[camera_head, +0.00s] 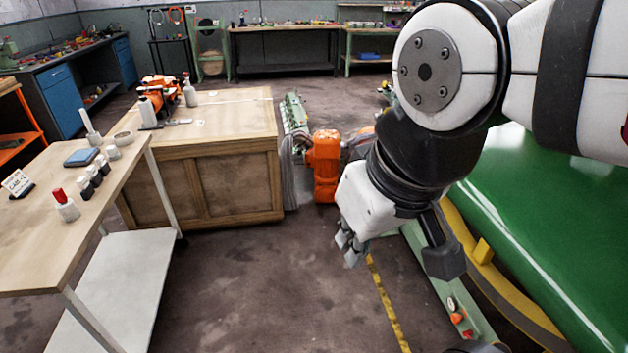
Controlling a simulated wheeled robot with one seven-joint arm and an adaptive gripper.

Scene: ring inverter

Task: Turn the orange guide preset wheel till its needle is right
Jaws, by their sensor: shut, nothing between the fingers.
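My gripper (350,250) hangs over the open floor right of centre, pointing down and left. Its fingers are shut with nothing between them. A small orange round part (457,318) is on the pale green rail at the lower right, below and to the right of my gripper and apart from it. A small round dial (451,303) is just above that part. I cannot tell whether the orange part is the guide preset wheel, and no needle can be read at this size.
The pale green rail (432,272) runs beside a large green machine body (545,210) and a yellow curved band (500,275). An orange machine (325,165) stands behind. A wooden crate (200,170) and a workbench (105,195) are left. The middle floor is clear.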

